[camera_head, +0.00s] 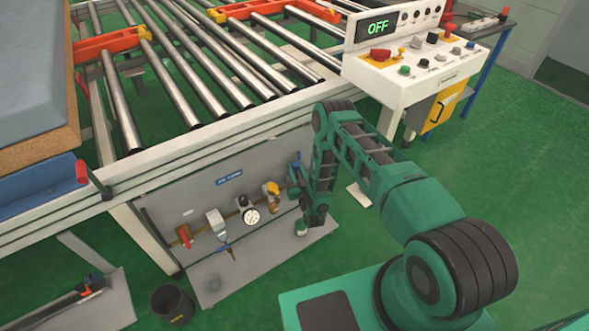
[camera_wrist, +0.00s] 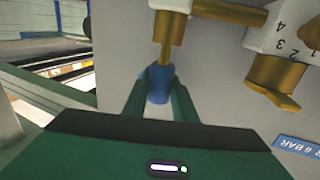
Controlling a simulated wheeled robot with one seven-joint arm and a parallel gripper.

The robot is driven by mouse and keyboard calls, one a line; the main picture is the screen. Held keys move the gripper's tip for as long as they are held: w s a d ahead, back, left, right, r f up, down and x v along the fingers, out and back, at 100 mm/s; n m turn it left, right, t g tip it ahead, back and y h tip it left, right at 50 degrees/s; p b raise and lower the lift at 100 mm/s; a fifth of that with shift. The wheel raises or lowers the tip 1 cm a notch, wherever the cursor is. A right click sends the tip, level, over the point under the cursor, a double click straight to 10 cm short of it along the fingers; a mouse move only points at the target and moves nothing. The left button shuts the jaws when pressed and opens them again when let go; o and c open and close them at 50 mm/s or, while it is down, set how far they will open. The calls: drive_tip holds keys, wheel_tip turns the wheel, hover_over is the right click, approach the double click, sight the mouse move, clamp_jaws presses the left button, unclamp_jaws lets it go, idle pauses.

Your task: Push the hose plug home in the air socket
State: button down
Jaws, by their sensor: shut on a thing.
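A blue piece (camera_wrist: 158,85), which I take for the hose plug, sits between my gripper's fingers (camera_wrist: 153,98) in the wrist view. The fingers are shut on it. A brass fitting (camera_wrist: 168,30), likely the air socket, is in line with it. I cannot tell how deep the plug sits. In the head view my gripper (camera_head: 294,184) is at the right end of the grey air panel (camera_head: 165,207), beside a small blue part. The hose is not clearly visible.
A brass knob (camera_wrist: 272,82) with a numbered dial is right of the fitting in the wrist view. On the panel are a gauge (camera_head: 251,216), a yellow knob (camera_head: 272,190) and a red-handled valve (camera_head: 184,236). The roller conveyor frame (camera_head: 210,145) overhangs it. A black bucket (camera_head: 172,303) stands on the floor.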

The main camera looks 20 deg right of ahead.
drive_tip(key=shift+f, duration=1.25)
drive_tip(key=c, duration=1.4)
unclamp_jaws()
drive_tip(key=shift+o, duration=0.2)
drive_tip(key=shift+s, duration=0.1)
drive_tip(key=s, duration=1)
drive_tip(key=shift+s, duration=0.3)
drive_tip(key=shift+f, duration=0.1)
